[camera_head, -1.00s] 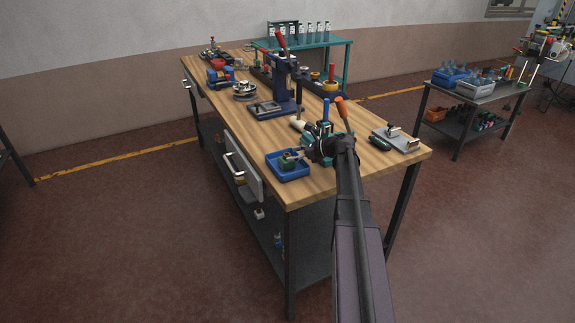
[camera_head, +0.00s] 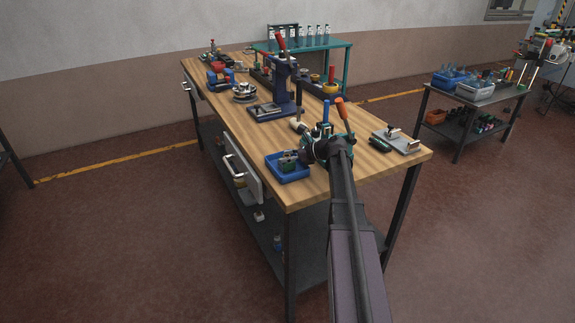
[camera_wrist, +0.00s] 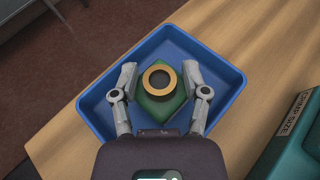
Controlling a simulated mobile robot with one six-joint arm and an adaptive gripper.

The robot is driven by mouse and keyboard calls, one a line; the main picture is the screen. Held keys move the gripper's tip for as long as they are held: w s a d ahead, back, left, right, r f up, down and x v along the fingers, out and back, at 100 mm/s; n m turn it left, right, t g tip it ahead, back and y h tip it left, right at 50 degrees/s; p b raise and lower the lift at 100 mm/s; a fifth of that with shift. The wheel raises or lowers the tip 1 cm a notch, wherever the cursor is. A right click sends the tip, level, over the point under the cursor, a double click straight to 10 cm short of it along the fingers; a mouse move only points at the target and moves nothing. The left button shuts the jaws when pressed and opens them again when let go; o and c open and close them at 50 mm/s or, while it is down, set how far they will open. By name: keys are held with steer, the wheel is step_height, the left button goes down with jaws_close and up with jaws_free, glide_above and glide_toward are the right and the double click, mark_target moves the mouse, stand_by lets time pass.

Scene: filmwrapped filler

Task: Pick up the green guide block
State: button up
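The green guide block (camera_wrist: 151,108) lies in the blue tray (camera_wrist: 218,57), with a brass-coloured ring (camera_wrist: 160,69) on its top. In the wrist view my gripper (camera_wrist: 160,85) is open, with one finger on each side of the block. I cannot tell whether the fingers touch it. In the head view my gripper (camera_head: 291,160) is over the blue tray (camera_head: 292,179) at the near left corner of the workbench, and it mostly hides the block.
The wooden workbench (camera_head: 222,118) holds a dark blue press (camera_head: 284,88) farther back. A grey plate with fittings (camera_head: 404,143) lies at the right edge. A teal object labelled "crimp size" (camera_wrist: 294,148) stands right of the tray in the wrist view.

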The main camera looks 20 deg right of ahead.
jaws_close()
steer(key=shift+r, duration=0.15)
step_height(320, 180, up, 3)
steer(key=p, duration=0.3)
steer(key=shift+r+p, duration=0.2)
steer(key=shift+p, duration=0.2)
steer(key=s+d, duration=1.2)
steer(key=d, duration=0.1)
steer(key=shift+s+d+f, duration=0.1)
steer(key=shift+s, duration=0.05)
